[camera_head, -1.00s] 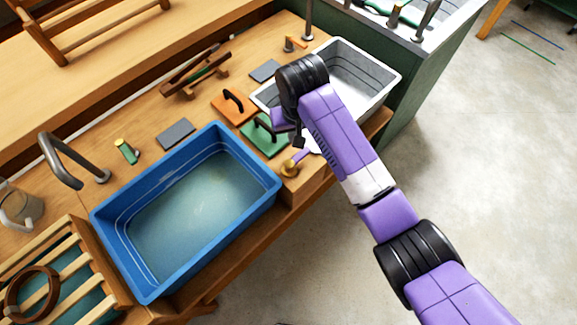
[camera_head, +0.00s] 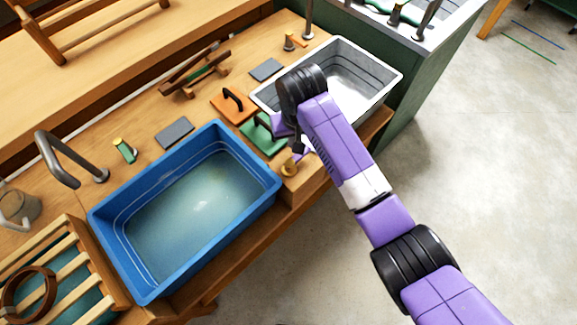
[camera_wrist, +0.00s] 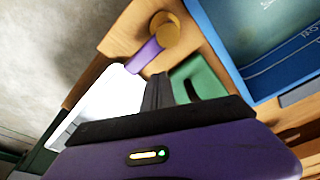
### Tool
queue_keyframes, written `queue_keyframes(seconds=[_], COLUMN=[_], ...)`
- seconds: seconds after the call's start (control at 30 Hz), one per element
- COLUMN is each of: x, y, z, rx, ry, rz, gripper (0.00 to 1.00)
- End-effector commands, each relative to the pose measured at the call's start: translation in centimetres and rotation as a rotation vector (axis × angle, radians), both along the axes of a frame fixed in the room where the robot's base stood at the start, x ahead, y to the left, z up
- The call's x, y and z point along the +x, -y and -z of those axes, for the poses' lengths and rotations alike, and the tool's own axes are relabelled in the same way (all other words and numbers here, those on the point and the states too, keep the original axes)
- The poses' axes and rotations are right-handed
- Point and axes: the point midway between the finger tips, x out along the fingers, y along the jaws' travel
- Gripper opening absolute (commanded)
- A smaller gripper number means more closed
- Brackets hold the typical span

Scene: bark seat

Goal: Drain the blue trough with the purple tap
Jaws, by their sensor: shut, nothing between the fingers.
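The blue trough (camera_head: 103,226) stands on the wooden bench with pale bluish water in it. The purple tap (camera_wrist: 145,56) has a purple lever on a round brass body (camera_wrist: 166,31). It sits on the bench's front ledge just off the trough's right end. In the head view its brass part (camera_head: 290,168) shows, and the lever is partly hidden behind my gripper. My gripper (camera_head: 298,146) is shut and empty, pointing down just above the lever. In the wrist view the closed dark fingers (camera_wrist: 158,90) lie close to the lever's free end; I cannot tell whether they touch.
A white-grey basin (camera_head: 385,88) stands to the right of the tap. A slatted rack (camera_head: 72,262) is at the left. Open floor lies in front.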

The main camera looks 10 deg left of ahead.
Motion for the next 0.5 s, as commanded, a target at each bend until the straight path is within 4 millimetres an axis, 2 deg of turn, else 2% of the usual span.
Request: queue_keyframes(seconds=[0.13, 0.5], x=[-0.02, -0.25], y=[0.01, 0.29], z=[0.62, 0.47], rx=[-0.001, 0.000], ry=[0.000, -0.001], rz=[0.000, 0.001], gripper=[0.00, 0.00])
